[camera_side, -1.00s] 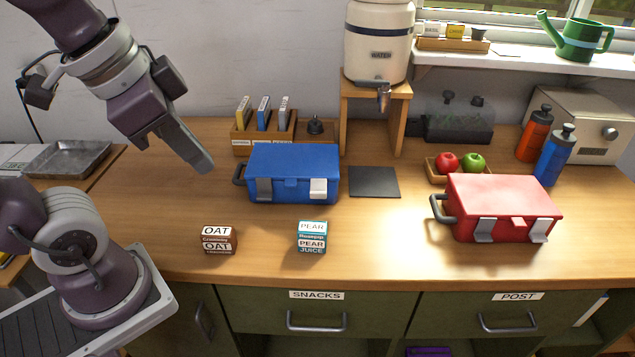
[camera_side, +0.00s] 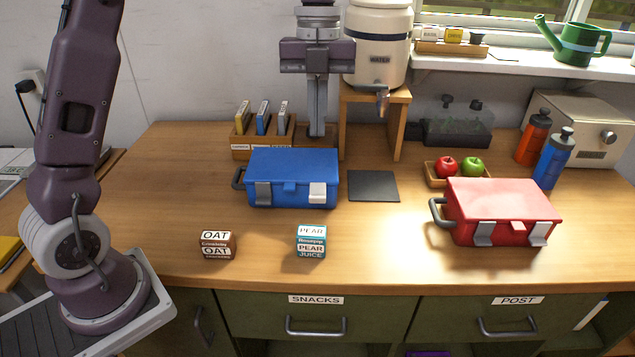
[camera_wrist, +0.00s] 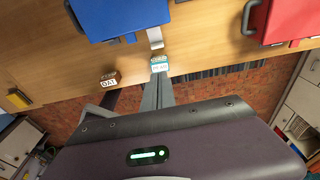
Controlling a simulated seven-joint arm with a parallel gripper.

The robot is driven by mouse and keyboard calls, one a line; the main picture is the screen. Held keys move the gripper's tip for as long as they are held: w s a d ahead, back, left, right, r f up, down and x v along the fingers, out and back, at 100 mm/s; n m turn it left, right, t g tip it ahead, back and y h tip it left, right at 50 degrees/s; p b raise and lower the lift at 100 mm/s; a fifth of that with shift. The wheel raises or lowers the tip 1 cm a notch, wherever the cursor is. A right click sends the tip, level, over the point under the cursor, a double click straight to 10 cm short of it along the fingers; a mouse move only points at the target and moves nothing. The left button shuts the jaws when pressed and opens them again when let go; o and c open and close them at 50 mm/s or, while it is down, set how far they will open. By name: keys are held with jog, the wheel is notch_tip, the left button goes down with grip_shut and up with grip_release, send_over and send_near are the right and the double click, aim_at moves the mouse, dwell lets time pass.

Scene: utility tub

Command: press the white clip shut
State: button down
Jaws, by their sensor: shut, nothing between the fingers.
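The blue box (camera_side: 290,170) stands on the counter with its lid down. Its white clip (camera_side: 318,192) is at the right of its front face. In the wrist view the white clip (camera_wrist: 155,38) juts out from the box's front edge, so it looks swung out. A grey clip (camera_side: 263,194) lies flat against the front at the left.
A red box (camera_side: 500,210) with grey clips stands at the right. An oat carton (camera_side: 217,245) and a pear juice carton (camera_side: 311,241) stand in front of the blue box.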

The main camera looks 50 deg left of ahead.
send_over(318, 198)
jog(key=s, duration=0.1)
notch_tip(318, 198, down, 10)
jog(key=f, duration=0.2)
jog(key=w+f, duration=0.1)
jog(key=shift+f, duration=0.35)
